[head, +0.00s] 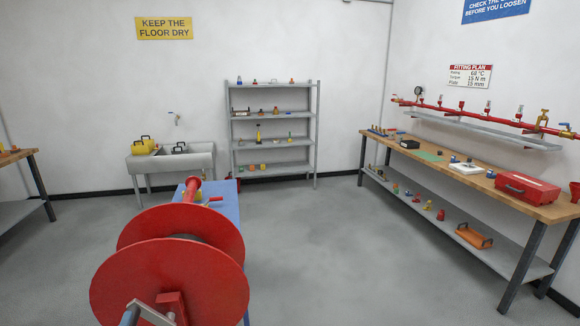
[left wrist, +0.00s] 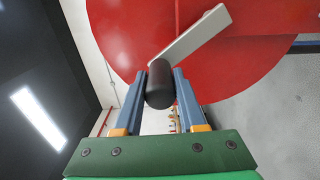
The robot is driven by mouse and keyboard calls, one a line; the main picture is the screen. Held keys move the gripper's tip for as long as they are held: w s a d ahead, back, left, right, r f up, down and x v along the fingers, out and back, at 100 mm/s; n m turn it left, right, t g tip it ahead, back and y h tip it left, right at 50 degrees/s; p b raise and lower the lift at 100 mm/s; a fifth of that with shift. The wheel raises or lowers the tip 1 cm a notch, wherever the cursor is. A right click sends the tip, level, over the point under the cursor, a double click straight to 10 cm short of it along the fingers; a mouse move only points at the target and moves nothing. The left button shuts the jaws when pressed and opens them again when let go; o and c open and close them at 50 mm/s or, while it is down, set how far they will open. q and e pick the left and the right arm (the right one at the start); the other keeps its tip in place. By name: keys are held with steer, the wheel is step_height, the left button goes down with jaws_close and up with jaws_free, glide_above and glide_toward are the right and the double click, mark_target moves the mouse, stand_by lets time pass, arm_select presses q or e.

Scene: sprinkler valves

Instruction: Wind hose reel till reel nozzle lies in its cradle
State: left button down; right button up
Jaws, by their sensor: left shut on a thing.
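The red hose reel (head: 170,270) stands in the lower left of the head view, with two large round flanges. One red flange (left wrist: 120,35) fills the top of the left wrist view. A pale grey crank arm (left wrist: 190,38) crosses it and ends at a black crank handle (left wrist: 160,88). My left gripper (left wrist: 161,72) is shut on this handle, one finger on each side. In the head view the crank arm (head: 152,314) shows at the bottom edge. A red cylindrical part (head: 191,190) shows behind the reel; I cannot tell whether it is the nozzle or its cradle. My right gripper is out of view.
A blue bench (head: 225,190) stands behind the reel. A sink (head: 172,163) and grey shelves (head: 273,145) line the back wall. A wooden workbench (head: 540,212) with a red toolbox (head: 527,187) runs along the right. The middle floor is clear.

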arm_select(q)
steer(key=shift+d+r+p, duration=0.2)
steer(key=shift+d+p, duration=0.2)
steer(key=shift+d, duration=0.1)
steer(key=shift+w+d, duration=0.2)
steer(key=shift+d, duration=0.4)
steer(key=d, duration=0.1)
steer(key=d+p, duration=0.1)
steer(key=w+d+p, duration=0.1)
steer(key=d, duration=0.1)
steer(key=shift+d+r, duration=0.1)
steer(key=shift+r, duration=0.3)
steer(key=shift+w+d+f, duration=0.1)
steer(key=shift+w+d, duration=0.15)
steer(key=shift+d, duration=0.6)
